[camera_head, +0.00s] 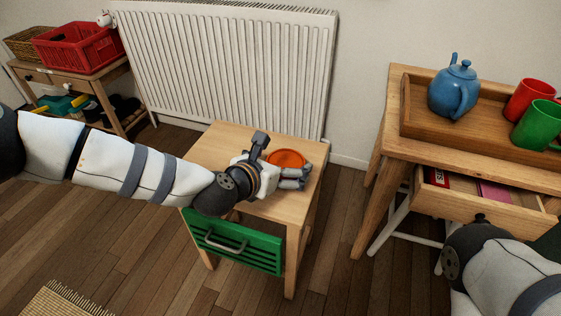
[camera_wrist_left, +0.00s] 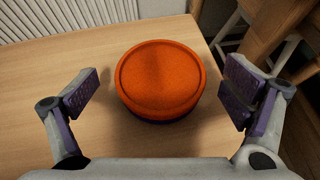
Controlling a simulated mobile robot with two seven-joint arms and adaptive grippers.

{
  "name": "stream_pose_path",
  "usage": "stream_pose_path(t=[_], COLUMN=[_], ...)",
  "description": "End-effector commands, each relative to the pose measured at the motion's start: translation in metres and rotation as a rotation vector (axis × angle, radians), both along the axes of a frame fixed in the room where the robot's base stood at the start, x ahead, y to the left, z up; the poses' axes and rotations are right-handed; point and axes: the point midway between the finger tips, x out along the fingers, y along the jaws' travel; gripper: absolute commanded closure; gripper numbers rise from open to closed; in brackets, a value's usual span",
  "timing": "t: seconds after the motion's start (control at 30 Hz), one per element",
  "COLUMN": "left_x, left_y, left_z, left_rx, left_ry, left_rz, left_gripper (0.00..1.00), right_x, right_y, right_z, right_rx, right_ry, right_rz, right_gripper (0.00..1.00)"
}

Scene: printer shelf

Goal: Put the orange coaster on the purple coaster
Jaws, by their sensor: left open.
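The orange coaster (camera_head: 286,159) is on the small wooden table, and it also shows in the left wrist view (camera_wrist_left: 160,78). It lies flat there, with a thin dark purple edge of the purple coaster (camera_wrist_left: 166,120) showing just below its near rim. The orange coaster appears to rest on the purple one, roughly centred. The rest of the purple coaster is hidden beneath it. My left gripper (camera_head: 291,175) is over the table, open, with its fingers (camera_wrist_left: 162,92) on either side of the coasters and a gap on both sides. My right gripper is out of view.
The small table (camera_head: 228,144) has a green drawer (camera_head: 238,247) and otherwise a clear top. A white radiator (camera_head: 230,65) stands behind it. At right, a wooden table holds a tray with a blue teapot (camera_head: 454,90), a red mug and a green mug (camera_head: 540,125), above an open drawer (camera_head: 480,205).

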Motion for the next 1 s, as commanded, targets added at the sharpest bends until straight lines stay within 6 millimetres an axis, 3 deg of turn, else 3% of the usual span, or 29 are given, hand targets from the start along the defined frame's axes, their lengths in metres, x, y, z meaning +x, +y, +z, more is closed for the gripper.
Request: stream_pose_path(t=[0.23,0.5,0.67,1.0], left_x=[-0.008,-0.063,-0.086,-0.093], left_y=[0.004,0.036,0.047,0.051], left_z=[0.01,0.046,0.058,0.06], left_rx=[0.0,-0.002,-0.002,0.001], left_ry=[0.0,-0.001,0.0,0.0], left_rz=[-0.001,0.002,0.0,0.0], left_gripper=[0.06,0.06,0.06,0.06], right_x=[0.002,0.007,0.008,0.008], right_y=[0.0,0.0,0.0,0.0], right_z=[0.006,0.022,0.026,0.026], right_rx=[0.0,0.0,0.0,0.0], right_ry=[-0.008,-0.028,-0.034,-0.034], right_rz=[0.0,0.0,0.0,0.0], right_gripper=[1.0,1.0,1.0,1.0])
